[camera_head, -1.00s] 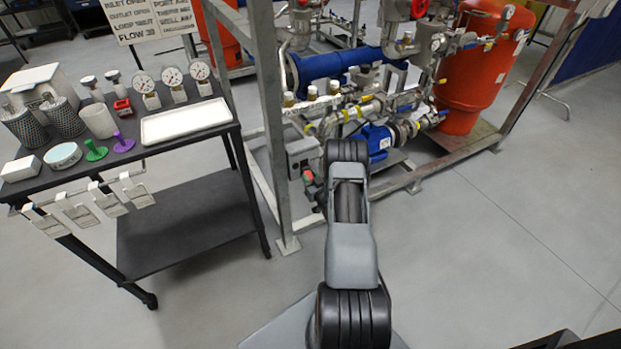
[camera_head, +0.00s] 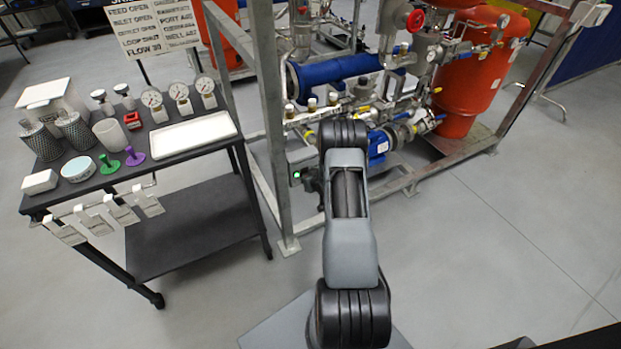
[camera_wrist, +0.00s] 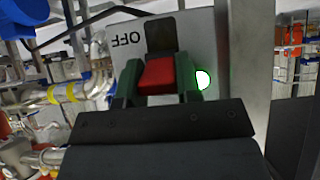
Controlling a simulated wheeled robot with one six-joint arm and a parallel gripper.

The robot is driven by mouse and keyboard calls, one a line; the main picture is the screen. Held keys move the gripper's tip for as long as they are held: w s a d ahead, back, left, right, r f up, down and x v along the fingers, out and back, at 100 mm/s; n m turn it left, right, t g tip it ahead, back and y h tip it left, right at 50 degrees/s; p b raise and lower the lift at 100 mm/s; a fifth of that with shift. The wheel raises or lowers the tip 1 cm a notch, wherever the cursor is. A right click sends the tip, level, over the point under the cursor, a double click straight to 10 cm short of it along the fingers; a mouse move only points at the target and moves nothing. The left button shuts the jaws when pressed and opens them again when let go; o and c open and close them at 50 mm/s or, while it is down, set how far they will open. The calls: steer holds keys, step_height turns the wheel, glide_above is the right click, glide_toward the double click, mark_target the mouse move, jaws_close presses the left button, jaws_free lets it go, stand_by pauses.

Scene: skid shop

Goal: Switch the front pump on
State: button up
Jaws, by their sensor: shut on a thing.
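The grey switch box (camera_head: 299,158) is on the skid frame, partly behind my arm in the head view. Its grey face (camera_wrist: 200,35) fills the middle of the wrist view, with an upside-down OFF label and a dark rectangular area. My gripper (camera_wrist: 159,74) is shut on the red switch handle (camera_wrist: 156,75), one dark green finger on each side. A lamp (camera_wrist: 203,80) beside the right finger is bright white with a green rim; in the head view this lamp (camera_head: 296,175) glows green. A blue pump motor (camera_head: 377,146) sits low on the skid, right of my arm.
Skid frame posts (camera_head: 262,110) stand close left of the box. A black cart (camera_head: 190,222) with gauges, filters and a white tray (camera_head: 193,137) is at the left. Red tanks (camera_head: 468,85) stand behind right. The floor at the right is clear.

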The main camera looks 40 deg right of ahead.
steer(key=shift+w+r+g+p, duration=0.1)
steer(key=shift+r+g+p, duration=0.25)
steer(key=shift+p, duration=0.2)
steer(key=shift+f+g, duration=0.1)
steer(key=shift+g, duration=0.15)
steer(key=o, duration=0.9)
steer(key=p+v, duration=0.2)
steer(key=v, duration=1.1)
steer(key=shift+s+r, duration=0.25)
steer(key=shift+r, duration=0.05)
